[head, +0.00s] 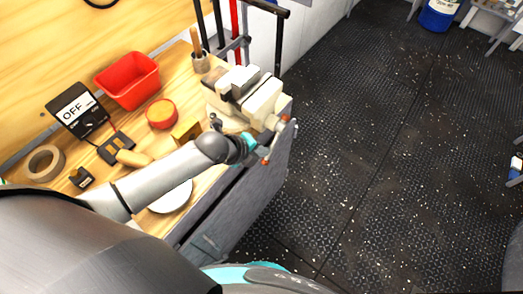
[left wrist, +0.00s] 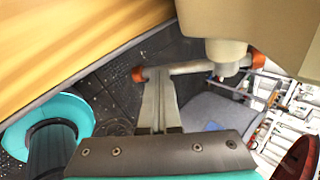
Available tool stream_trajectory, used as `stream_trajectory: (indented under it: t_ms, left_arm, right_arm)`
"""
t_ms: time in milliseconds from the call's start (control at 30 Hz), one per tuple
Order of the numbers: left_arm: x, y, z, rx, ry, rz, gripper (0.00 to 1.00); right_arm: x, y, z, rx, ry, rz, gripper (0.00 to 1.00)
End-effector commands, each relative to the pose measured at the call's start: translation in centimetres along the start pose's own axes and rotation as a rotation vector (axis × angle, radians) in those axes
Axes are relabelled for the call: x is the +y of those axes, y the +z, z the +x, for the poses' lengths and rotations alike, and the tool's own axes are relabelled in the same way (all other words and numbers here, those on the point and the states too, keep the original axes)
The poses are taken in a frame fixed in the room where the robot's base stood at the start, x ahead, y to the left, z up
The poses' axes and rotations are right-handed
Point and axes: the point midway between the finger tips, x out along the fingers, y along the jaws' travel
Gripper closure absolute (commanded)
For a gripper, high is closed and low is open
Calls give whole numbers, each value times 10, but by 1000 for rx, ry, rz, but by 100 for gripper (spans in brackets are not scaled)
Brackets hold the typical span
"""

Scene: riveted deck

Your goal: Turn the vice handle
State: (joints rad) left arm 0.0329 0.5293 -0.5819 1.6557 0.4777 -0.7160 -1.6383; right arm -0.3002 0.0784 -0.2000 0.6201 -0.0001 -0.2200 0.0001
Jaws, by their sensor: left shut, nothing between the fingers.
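The cream and grey vice (head: 262,101) is mounted at the far right corner of the workbench. Its handle (head: 277,141) is a bar with orange-red end caps, hanging at the vice's front. In the left wrist view the handle (left wrist: 198,67) crosses below the vice body (left wrist: 245,22), one cap at each side. My left gripper (head: 261,154) is at the handle's lower end. In the left wrist view its fingers (left wrist: 158,76) are together, close beside the left cap; I cannot tell whether they touch the bar. My right gripper is not in view.
A brush pot (head: 200,62) stands behind the vice. The dark deck (head: 375,150) to the right is mostly clear.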

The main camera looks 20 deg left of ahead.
Motion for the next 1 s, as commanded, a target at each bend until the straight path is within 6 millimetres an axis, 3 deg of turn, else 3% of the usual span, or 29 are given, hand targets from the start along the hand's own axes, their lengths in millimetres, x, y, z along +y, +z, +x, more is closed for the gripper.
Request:
stream_trajectory:
  t_ms: [600, 1000]
  left_arm:
    - [6, 3, 37, -81, -378, 51, 100]
    - [-1, 8, 46, -96, -433, 61, 100]
  right_arm:
    - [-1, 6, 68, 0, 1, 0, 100]
    - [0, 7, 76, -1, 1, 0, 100]
